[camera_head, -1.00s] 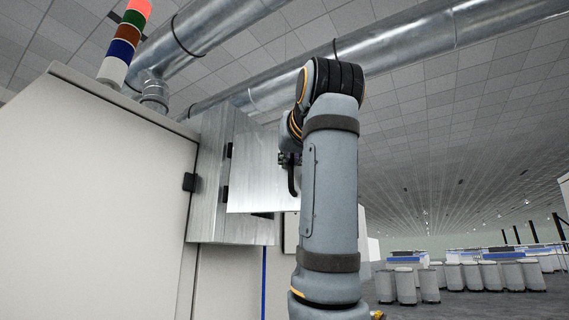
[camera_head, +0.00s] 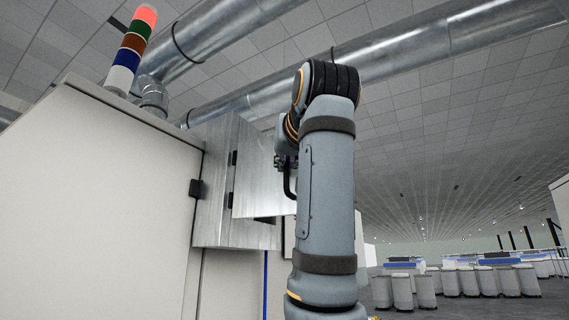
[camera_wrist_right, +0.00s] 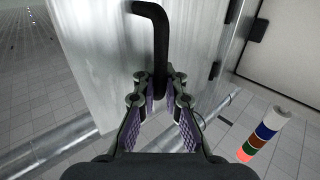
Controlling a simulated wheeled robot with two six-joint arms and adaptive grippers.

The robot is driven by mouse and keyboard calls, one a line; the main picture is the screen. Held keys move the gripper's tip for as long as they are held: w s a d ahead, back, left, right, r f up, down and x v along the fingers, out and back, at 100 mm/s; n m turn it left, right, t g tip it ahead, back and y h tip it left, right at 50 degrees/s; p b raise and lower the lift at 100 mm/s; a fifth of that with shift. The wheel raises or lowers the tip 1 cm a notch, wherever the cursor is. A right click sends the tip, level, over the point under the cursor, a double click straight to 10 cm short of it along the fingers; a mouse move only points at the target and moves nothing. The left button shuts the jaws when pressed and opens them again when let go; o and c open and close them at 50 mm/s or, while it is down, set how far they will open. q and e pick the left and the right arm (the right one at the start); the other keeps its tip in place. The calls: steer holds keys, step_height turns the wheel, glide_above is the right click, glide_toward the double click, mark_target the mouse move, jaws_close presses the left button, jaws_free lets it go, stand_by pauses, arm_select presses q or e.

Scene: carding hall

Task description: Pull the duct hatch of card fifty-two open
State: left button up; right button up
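The duct hatch (camera_head: 262,185) is a bare metal panel hinged at its left on a metal duct box (camera_head: 213,215) of the card. It stands partly open, its free edge swung out past the box. In the right wrist view the hatch (camera_wrist_right: 95,55) fills the upper left, with a black bent handle (camera_wrist_right: 151,12) on it. My right gripper (camera_wrist_right: 163,84) has its fingers on either side of the handle's lower end and looks shut on it. In the head view my right gripper (camera_head: 286,162) is partly hidden behind my forearm. My left gripper is out of view.
The pale card cabinet (camera_head: 90,190) stands close on the left, with a striped signal lamp (camera_head: 131,50) on top. Large metal ducts (camera_head: 400,60) run overhead. Several grey cans (camera_head: 470,283) stand far off at the right, with open floor before them.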

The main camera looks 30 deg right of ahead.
steer(key=o, duration=0.4)
steer(key=shift+s+d, duration=0.15)
steer(key=shift+s, duration=0.1)
steer(key=shift+o, duration=0.2)
steer(key=shift+s, duration=0.1)
steer(key=v, duration=0.7)
steer(key=shift+s, duration=0.15)
